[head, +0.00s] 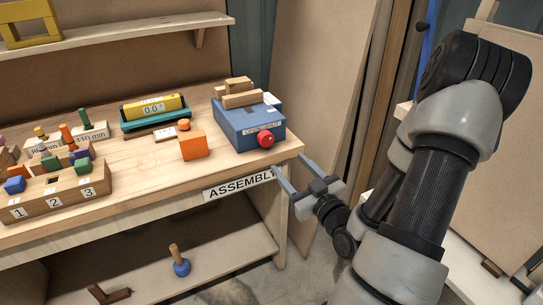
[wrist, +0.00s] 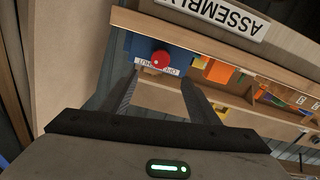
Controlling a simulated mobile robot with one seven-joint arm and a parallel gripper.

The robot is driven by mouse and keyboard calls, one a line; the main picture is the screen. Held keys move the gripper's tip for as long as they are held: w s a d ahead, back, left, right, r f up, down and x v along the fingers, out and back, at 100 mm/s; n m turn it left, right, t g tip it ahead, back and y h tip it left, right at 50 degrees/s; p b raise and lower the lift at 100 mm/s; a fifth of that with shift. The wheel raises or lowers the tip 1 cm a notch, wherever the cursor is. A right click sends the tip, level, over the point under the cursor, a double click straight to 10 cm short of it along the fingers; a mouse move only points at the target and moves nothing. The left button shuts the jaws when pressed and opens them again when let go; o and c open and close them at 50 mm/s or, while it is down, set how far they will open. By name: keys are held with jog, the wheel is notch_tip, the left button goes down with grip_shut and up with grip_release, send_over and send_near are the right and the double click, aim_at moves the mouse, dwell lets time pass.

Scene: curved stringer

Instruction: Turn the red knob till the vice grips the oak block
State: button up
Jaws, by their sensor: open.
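The blue vice (head: 240,128) sits at the right end of the wooden bench, with the red knob (head: 265,139) on its front face. Light wooden pieces lie on top; the front one, seemingly the oak block (head: 242,99), is long and pale. I cannot tell whether the vice touches it. My gripper (head: 289,164) is open and empty, in front of the bench's right corner, apart from the knob. In the wrist view the red knob (wrist: 160,59) shows just beyond the open fingers, against the blue vice (wrist: 140,46).
An orange block (head: 192,146) stands left of the vice. Behind it is a teal and yellow device (head: 153,108). A numbered wooden rack (head: 60,196) with coloured pegs is at left. The bench's front edge carries an ASSEMBLY label (head: 238,184). Bare bench top lies before the orange block.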

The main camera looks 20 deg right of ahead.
aim_at(268, 141)
jog(key=w, duration=0.4)
jog(key=w+b, duration=0.1)
jog(key=w, duration=0.7)
jog(key=shift+a, duration=0.25)
jog(key=c, duration=1)
jog(key=shift+m+b, duration=0.3)
jog(key=shift+b, duration=0.15)
jog(key=shift+c, duration=0.2)
jog(key=o, duration=1)
jog(key=shift+o, duration=0.2)
